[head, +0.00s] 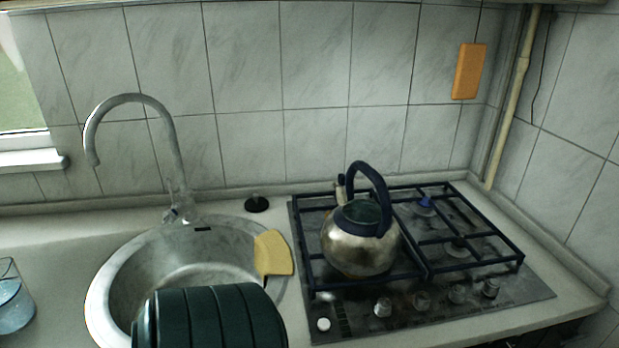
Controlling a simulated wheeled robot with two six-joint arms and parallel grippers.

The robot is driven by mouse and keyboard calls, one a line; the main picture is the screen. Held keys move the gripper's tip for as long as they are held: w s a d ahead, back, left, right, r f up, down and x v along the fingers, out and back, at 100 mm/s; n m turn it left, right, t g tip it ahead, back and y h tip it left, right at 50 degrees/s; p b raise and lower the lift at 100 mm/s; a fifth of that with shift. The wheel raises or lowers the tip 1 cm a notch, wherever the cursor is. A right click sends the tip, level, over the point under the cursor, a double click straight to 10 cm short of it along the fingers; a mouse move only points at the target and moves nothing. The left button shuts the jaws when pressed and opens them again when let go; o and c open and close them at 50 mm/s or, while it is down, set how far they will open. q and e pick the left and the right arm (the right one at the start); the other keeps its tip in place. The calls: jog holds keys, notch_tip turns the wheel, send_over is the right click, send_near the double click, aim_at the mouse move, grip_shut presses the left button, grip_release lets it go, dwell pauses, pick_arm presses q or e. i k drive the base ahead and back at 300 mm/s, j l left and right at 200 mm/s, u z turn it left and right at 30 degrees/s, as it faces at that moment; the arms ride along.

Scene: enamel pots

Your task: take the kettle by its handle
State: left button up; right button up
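The kettle (358,249) is a rounded metal pot with a dark collar around its top. It stands upright on the left part of the hob grate. Its dark blue arched handle (372,172) rises above the top and comes down on the right side. A small spout piece shows at the back left of the kettle. Nothing touches the handle. Neither of my grippers can be made out in the head view.
The gas hob (425,308) has a dark grate and front knobs. A round metal sink (98,292) with a curved tap (165,125) lies left. A dark green ribbed object (215,318) and a yellow flat piece (273,252) are near its right side. A glass (12,300) stands far left.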

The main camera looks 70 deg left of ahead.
aim_at(359, 237)
jog(key=u, duration=1.7)
